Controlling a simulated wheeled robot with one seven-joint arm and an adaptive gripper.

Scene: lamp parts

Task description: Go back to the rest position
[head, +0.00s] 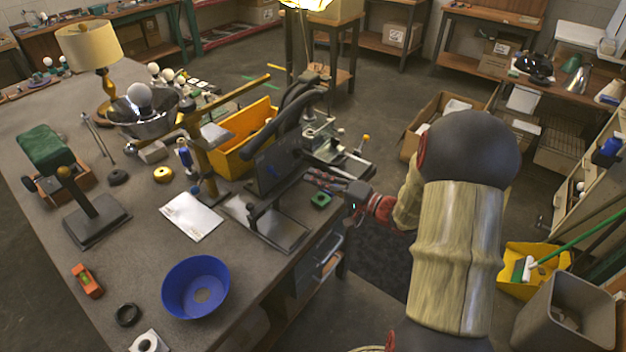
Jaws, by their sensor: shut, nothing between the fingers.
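My gripper (318,178) is at the right edge of the workbench (130,290). It points left, towards a dark upright frame (272,172) that stands on the bench. Its fingers look closed, with nothing seen held. They are small in this view, and I cannot tell whether they touch the frame. A small green piece (320,200) lies on the bench just below the fingers. My arm comes in from the right, over the floor beside the bench.
A blue bowl (180,290), an orange level (86,280) and a black ring (127,314) lie on the near bench. A yellow bin (228,148) and a table lamp (90,48) stand farther back.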

